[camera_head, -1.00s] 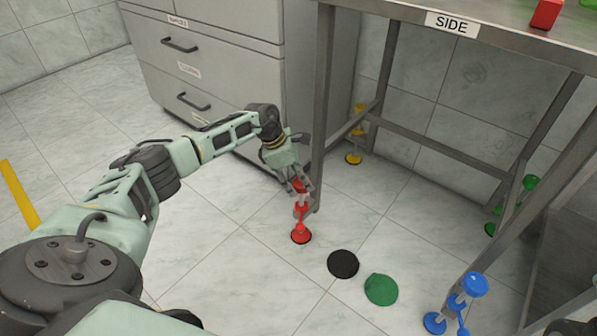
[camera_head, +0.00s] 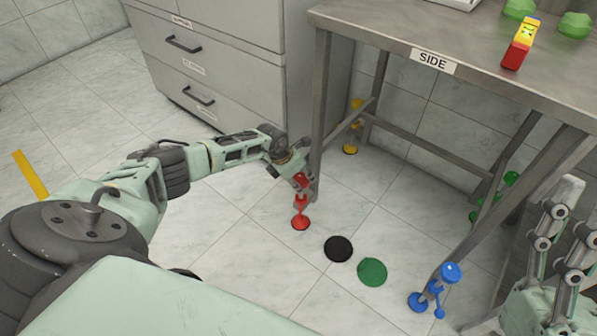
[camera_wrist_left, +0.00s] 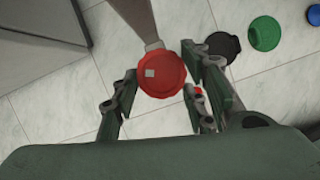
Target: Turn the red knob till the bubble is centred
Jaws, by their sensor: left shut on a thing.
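The red knob (camera_head: 302,181) tops a red levelling foot (camera_head: 300,223) at the table's near-left leg. My left gripper (camera_head: 297,178) is shut on it, and its fingers partly hide it. In the left wrist view the round red knob (camera_wrist_left: 162,76) shows from above, with a small pale square on it, between the fingers of my left gripper (camera_wrist_left: 160,70). A block-shaped level (camera_head: 521,43), red, yellow and blue, lies on the tabletop; its bubble is too small to read. My right gripper (camera_head: 560,228) is at the lower right, fingers apart and empty.
The steel table (camera_head: 395,38) labelled SIDE has yellow (camera_head: 350,148), green (camera_head: 474,215) and blue (camera_head: 418,301) feet. Black (camera_head: 338,249) and green (camera_head: 372,272) discs lie on the floor. A grey drawer cabinet (camera_head: 225,70) stands behind my left arm.

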